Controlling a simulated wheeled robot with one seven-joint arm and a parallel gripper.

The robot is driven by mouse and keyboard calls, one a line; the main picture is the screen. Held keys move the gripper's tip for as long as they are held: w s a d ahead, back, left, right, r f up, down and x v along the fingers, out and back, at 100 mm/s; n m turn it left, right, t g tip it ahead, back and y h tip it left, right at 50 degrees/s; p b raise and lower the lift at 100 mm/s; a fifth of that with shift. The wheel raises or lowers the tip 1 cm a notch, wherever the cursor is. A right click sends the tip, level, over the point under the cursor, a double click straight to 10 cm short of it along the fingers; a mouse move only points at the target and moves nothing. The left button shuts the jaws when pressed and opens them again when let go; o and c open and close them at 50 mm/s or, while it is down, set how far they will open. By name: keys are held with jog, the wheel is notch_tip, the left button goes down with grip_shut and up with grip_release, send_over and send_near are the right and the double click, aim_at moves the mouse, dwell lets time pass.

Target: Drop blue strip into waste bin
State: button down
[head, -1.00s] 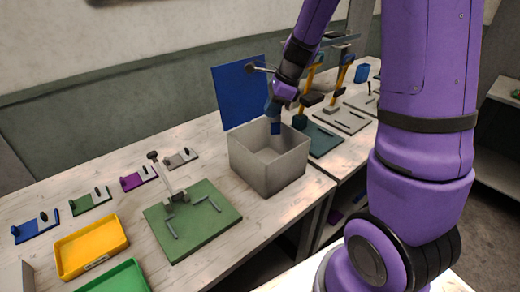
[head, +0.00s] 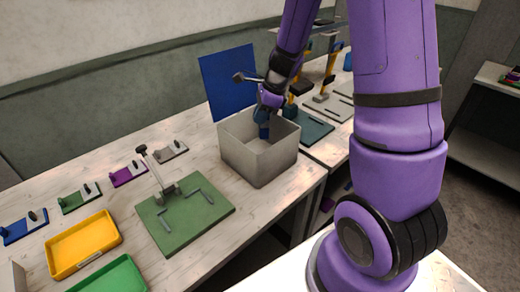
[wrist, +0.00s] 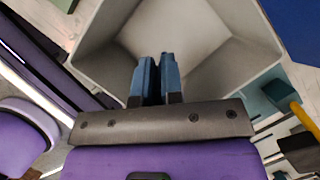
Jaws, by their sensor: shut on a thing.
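The waste bin (head: 262,160) is a grey open-topped box on the bench, and its inside wall also fills the wrist view (wrist: 225,65). My gripper (head: 263,131) points down into the bin's opening, with its fingertips below the rim. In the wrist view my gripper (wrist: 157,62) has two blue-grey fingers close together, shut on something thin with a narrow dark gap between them. The blue strip cannot be clearly told apart from the fingers. The visible bin floor looks empty.
A blue panel (head: 228,83) stands upright behind the bin. A green plate (head: 185,215) with a lever device lies to its left, near a yellow tray (head: 83,245) and a green tray (head: 112,277). More fixtures stand at the right.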

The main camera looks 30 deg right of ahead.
jog(key=c, duration=1.2)
grip_release()
jog(key=shift+o, duration=0.2)
jog(key=v, duration=1.1)
jog(key=shift+f, duration=0.1)
